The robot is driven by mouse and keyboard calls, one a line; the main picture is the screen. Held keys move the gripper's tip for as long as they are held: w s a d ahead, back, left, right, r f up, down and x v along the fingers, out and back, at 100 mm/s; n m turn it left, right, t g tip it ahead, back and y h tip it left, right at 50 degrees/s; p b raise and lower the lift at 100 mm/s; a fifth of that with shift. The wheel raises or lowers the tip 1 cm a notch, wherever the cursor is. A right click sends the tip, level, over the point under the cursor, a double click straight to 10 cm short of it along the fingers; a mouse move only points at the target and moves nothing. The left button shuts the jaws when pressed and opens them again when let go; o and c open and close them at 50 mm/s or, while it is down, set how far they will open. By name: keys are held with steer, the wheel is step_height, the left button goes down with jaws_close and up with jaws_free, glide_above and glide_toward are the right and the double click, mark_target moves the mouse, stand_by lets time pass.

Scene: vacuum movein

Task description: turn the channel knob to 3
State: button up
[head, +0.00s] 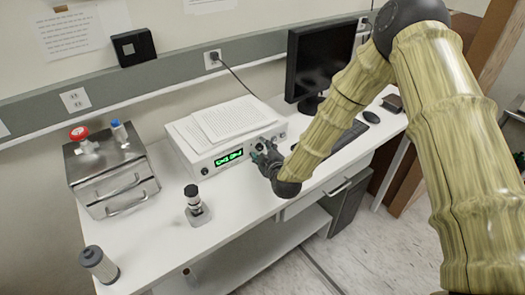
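A white instrument box (203,160) with a green lit display (229,158) stands on the white bench. My gripper (262,152) is at the right part of the box's front panel, just right of the display. Small dark knobs (260,146) show at the panel beside my fingers. My gripper and wrist hide part of the panel. I cannot tell which one is the channel knob, what number it points to, or whether my fingers touch it. The display's characters are too small to read.
Papers (232,120) lie on top of the box. A metal case (112,170) stands at left, with a small dark-topped device (195,205) and a grey cylinder (98,264) nearer. A monitor (318,62), keyboard (345,135) and mouse (371,117) are at right.

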steer(key=c, duration=0.9)
steer(key=shift+c, duration=0.2)
